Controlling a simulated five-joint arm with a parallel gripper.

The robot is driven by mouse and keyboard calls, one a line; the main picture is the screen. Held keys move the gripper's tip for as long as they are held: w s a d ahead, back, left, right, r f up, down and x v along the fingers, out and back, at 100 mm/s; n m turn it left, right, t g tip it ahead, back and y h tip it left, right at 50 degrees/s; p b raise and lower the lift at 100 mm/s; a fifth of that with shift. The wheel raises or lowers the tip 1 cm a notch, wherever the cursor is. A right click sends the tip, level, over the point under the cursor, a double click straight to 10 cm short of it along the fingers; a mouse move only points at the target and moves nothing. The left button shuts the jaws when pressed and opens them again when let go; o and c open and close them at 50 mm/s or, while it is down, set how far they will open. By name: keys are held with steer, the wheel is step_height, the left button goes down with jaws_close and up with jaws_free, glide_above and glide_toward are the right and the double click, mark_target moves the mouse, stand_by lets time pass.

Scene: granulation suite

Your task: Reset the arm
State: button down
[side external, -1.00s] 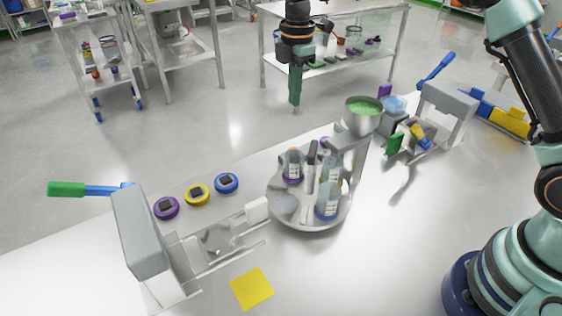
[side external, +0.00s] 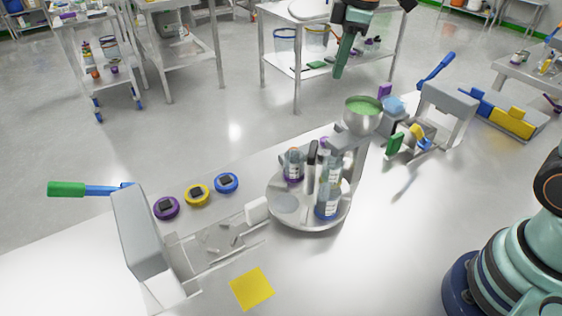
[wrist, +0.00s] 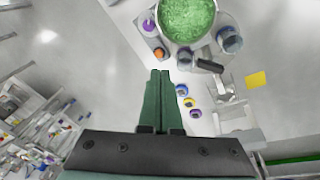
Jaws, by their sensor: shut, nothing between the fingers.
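My gripper (side external: 339,70) shows at the top of the side view, raised and clear of the table. Its green fingers point down, shut and empty. In the wrist view, my gripper (wrist: 160,75) shows its two fingers pressed together, with nothing between them. Part of my arm is out of the side view at the top right.
A steel bowl of green granules (side external: 363,112) stands above a round tray (side external: 290,223) with several bottles. Three coloured round pieces (side external: 197,194), a grey lever press (side external: 138,240) and a yellow square (side external: 252,289) are at left. Another grey frame (side external: 449,105) is at right.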

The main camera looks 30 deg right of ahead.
steer(key=s+d+m, duration=0.1)
steer(key=s+m, duration=0.1)
steer(key=s+r+m+t, duration=0.1)
steer(key=s, duration=0.2)
steer(key=s+d+m, duration=0.1)
steer(key=s+m, duration=0.1)
steer(key=s, duration=0.1)
steer(key=shift+s+d+r+m+t, duration=0.2)
steer(key=shift+s+d+m+t, duration=0.1)
steer(key=shift+d+t, duration=0.1)
steer(key=s+d+f+m+t, duration=0.1)
steer(key=s+f+m, duration=0.1)
steer(key=s+m, duration=0.3)
steer(key=shift+s+d+f, duration=0.2)
steer(key=shift+s+f, duration=0.2)
steer(key=shift+s, duration=0.15)
stand_by(2.1)
